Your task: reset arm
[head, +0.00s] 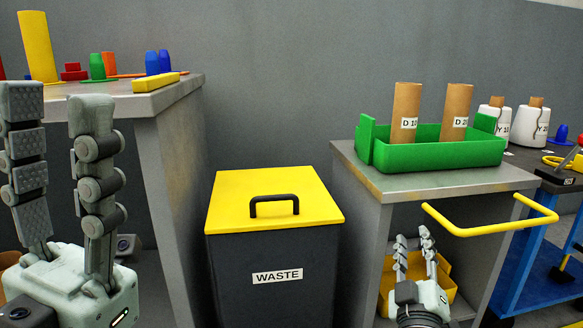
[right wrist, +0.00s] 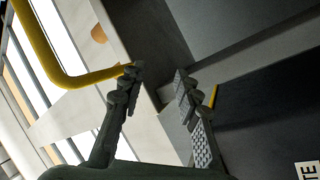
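My left gripper (head: 62,130) is large at the left edge of the head view, its two fingers upright and apart, with nothing between them. It stands in front of the grey bench at the left. My right gripper (head: 413,245) is low at the right in the head view, in front of the open shelf of the grey cart and under its yellow handle. Its fingers are apart and empty. In the right wrist view the fingers (right wrist: 160,85) are also spread, with the yellow handle (right wrist: 80,82) close beside the left finger; I cannot tell whether they touch.
A dark waste bin with a yellow lid (head: 240,193) stands between bench and cart. A green tray (head: 435,156) with two brown tubes is on the cart; a yellow bin (head: 442,283) sits on its shelf. The left bench (head: 165,97) holds coloured pieces. White bobbins (head: 533,126) stand at right.

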